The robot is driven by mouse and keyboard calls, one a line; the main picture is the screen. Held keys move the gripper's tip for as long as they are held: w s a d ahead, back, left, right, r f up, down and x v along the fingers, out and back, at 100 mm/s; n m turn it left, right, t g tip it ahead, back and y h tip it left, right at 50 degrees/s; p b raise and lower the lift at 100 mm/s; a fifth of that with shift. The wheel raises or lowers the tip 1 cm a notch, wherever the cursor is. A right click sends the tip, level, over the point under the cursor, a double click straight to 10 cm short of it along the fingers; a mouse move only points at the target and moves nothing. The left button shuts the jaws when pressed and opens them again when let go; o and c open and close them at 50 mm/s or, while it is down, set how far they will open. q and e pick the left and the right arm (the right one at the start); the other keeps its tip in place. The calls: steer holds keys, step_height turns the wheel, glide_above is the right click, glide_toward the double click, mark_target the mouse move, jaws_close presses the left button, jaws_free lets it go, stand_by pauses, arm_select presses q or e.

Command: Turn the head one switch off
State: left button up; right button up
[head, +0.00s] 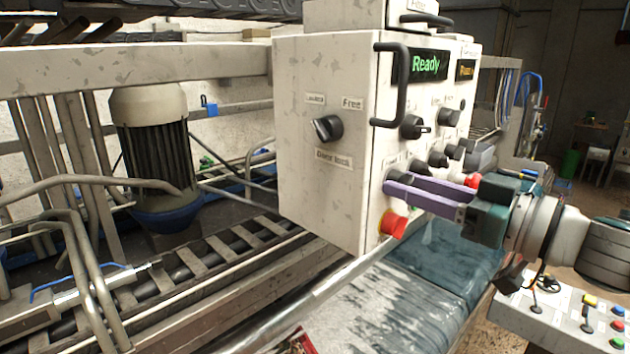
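A white control box (325,90) stands in the middle, with a lit "Ready" display (427,65) on its right-hand face. Below the display are several black rotary switches, including an upper one (413,127) and a lower one (437,157). Their labels are too small to read, so I cannot tell which is head one. My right gripper (398,180) comes in from the right. Its two purple fingers look apart, with their tips close to the lower part of this face. I cannot tell whether they touch a switch. My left gripper is not in view.
A red button (393,224) sits just below my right fingertips. A black handle (391,84) sticks out at the box's front edge. Another black knob (328,128) is on the left face. A second panel (565,310) with coloured buttons stands at the lower right.

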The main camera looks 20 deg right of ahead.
jaws_close()
steer(key=shift+n, duration=0.4)
steer(key=shift+n+b, duration=2.8)
steer(key=shift+n, duration=4.8)
